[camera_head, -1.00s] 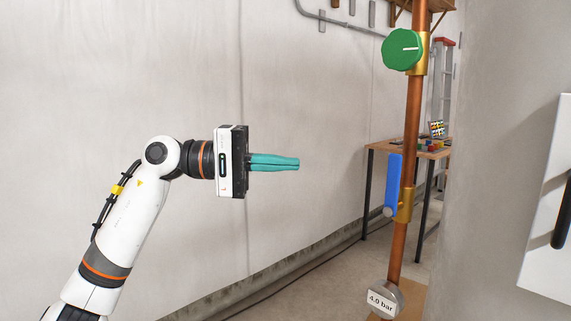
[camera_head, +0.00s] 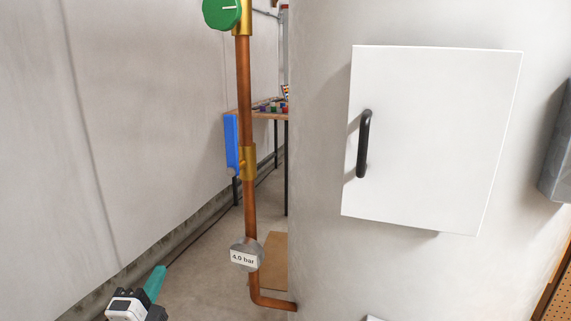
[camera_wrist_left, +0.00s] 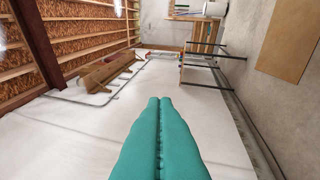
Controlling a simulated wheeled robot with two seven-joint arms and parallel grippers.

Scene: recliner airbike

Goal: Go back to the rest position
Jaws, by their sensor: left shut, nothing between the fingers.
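My left gripper (camera_head: 158,276) shows at the bottom left of the head view, with its teal fingers pointing up and slightly right. In the left wrist view the two teal fingers (camera_wrist_left: 159,100) lie flat together with nothing between them. The gripper is low and to the left of the copper pipe, apart from it. My right gripper is not in any view.
A copper pipe (camera_head: 245,110) carries a green knob (camera_head: 222,12), a blue lever (camera_head: 231,142) and a 4.0 bar gauge (camera_head: 245,257). A white cabinet (camera_head: 440,140) with a black handle (camera_head: 363,144) hangs on the grey wall. A table (camera_head: 268,113) stands behind the pipe.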

